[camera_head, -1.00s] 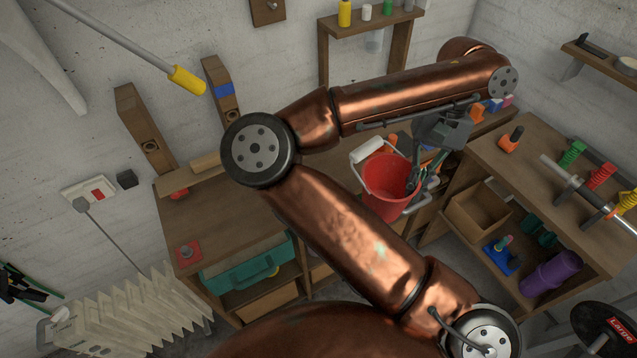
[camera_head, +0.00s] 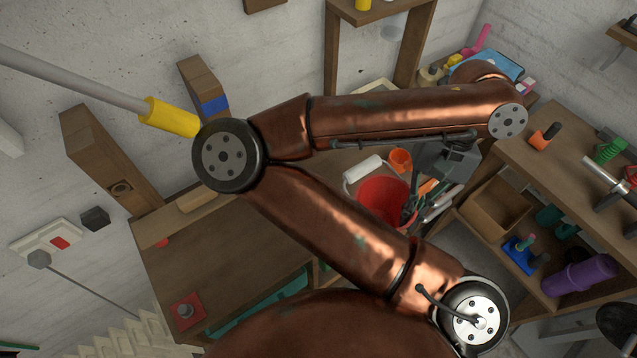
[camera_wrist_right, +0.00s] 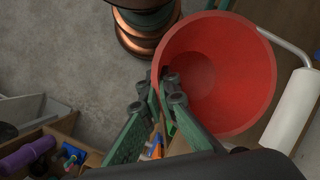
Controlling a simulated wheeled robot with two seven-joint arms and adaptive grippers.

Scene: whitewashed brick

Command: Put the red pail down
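The red pail (camera_head: 384,196) is below my right forearm in the head view, its open mouth facing up. Its white handle grip (camera_head: 362,169) lies off to one side. My right gripper (camera_head: 416,196) is at the pail's right side. In the right wrist view, the gripper's green-padded fingers (camera_wrist_right: 158,93) straddle the rim of the pail (camera_wrist_right: 235,65), closed on its wall. The white grip (camera_wrist_right: 292,112) shows at the right there. My arm hides part of the pail, and I cannot tell whether its bottom touches anything. My left gripper is out of view.
An orange cup (camera_head: 400,159) and tools stand close to the pail. A wooden shelf unit with an open bin (camera_head: 494,210) and a purple bottle (camera_head: 580,274) is at the right. A yellow-ended pole (camera_head: 170,117) juts in.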

